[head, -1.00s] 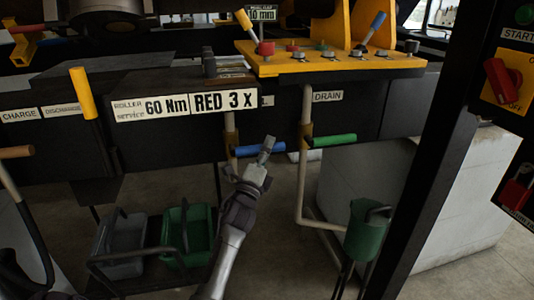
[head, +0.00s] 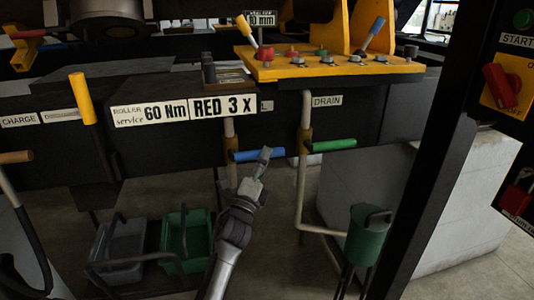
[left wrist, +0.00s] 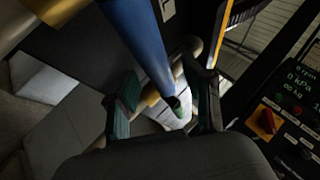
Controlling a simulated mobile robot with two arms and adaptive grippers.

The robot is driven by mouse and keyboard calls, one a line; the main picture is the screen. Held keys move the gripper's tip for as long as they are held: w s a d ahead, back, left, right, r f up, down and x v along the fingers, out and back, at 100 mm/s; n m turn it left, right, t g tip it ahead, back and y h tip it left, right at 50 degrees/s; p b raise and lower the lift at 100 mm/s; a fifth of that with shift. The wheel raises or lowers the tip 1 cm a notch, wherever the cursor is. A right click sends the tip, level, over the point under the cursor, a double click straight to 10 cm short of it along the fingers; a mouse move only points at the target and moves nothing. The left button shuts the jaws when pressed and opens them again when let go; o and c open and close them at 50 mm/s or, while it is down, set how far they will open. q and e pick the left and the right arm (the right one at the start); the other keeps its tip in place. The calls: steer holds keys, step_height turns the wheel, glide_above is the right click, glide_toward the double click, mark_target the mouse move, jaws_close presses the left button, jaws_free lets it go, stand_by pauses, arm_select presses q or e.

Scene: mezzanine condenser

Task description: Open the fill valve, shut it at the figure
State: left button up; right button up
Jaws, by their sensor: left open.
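A blue-handled valve lever (head: 246,156) sits on a pale upright pipe under the dark panel, its handle level; its label is not readable. My left gripper (head: 264,158) is at this handle from below and in front. In the left wrist view the blue handle (left wrist: 140,40) runs between the two fingers of my left gripper (left wrist: 165,98), which is open and not closed on it. A green-handled lever (head: 333,145) is just right, under the label DRAIN (head: 327,101). A display with kPa and kg lines (left wrist: 303,82) shows in the left wrist view, its kg figure unclear. My right gripper is out of view.
A yellow control shelf (head: 340,70) with knobs overhangs the levers. A dark post (head: 430,150) and a switch panel (head: 505,85) stand at right. Grey (head: 118,243) and green (head: 187,240) baskets are below left. A green canister (head: 368,235) stands below right.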

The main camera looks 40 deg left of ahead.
arm_select(q)
steer(key=v, duration=0.9)
steer(key=shift+s, duration=0.2)
steer(key=shift+w+f, duration=0.1)
steer(key=shift+f, duration=0.05)
stand_by(0.7)
